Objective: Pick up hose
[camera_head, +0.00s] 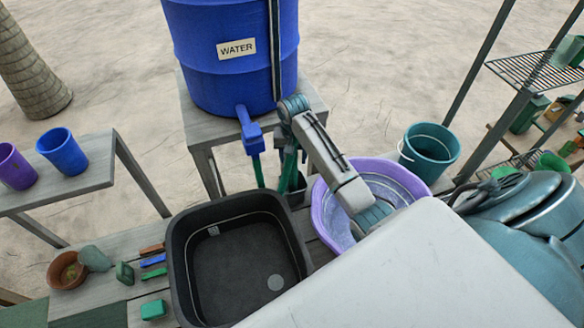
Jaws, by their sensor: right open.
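A blue barrel labelled WATER (233,55) stands on a grey stand. A blue tap (250,132) sticks out at its base. A narrow green length, apparently the hose (259,172), hangs down below the tap. My right gripper (291,180) is open and points down just right of it, with a small gap in the picture. Green also shows around my gripper's fingers, and I cannot tell whether that is hose or finger. The hose's lower end is hidden behind the black basin. My left gripper is out of view.
A black basin (181,262) sits on the bench in front of the stand. A purple bowl (326,210) lies partly under my right arm. A teal bucket (428,152) stands behind it. Cups, small coloured blocks and a clay pot (67,271) are at left.

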